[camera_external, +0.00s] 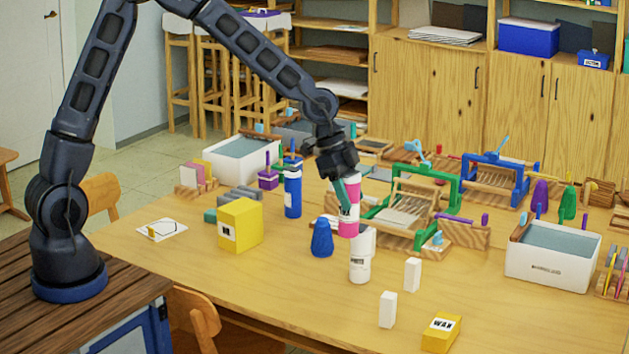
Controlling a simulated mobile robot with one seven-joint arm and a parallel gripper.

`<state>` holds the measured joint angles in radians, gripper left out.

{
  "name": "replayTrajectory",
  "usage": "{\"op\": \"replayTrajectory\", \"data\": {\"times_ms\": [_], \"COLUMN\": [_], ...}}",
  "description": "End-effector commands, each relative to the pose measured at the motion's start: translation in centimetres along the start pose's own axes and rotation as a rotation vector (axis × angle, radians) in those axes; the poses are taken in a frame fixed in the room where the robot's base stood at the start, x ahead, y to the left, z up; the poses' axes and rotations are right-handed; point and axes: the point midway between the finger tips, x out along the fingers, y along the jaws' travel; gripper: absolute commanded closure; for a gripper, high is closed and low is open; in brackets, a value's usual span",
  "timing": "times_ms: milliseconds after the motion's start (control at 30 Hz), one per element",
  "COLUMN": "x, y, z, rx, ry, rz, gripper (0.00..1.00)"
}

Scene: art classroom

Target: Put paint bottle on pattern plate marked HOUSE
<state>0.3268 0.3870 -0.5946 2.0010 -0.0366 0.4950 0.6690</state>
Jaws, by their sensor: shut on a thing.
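My gripper (343,190) is shut on a pink paint bottle (349,222) with a white label, above the middle of the table. The bottle is about upright, and its top is partly hidden by the gripper. A white paint bottle (360,262) with a dark-printed label shows just below and in front of it; I cannot tell whether they touch. A blue paint bottle (292,195) stands farther left. A flat white plate (162,230) with a dark outline drawing and a small yellow piece lies near the table's left end. I cannot read the word HOUSE on it.
A yellow box (240,224) stands between the plate and the bottles. A blue cone-like object (321,238) is close to the held bottle. Green (448,185) and blue frames stand behind right. White blocks (388,309) and a WAX box (441,333) are in front.

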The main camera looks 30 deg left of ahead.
Motion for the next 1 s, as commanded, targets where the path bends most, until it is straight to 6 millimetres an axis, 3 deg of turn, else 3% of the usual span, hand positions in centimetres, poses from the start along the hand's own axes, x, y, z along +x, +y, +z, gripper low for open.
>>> {"op": "replayTrajectory", "data": {"times_ms": [267, 1000], "x": [-0.7, -3.9], "y": [-1.8, -8.7], "z": [1.6, 9.6], "rx": [-0.007, -0.027], "ry": [0.000, 0.000], "rz": [-0.004, -0.012], "gripper": [0.87, 0.87]}}
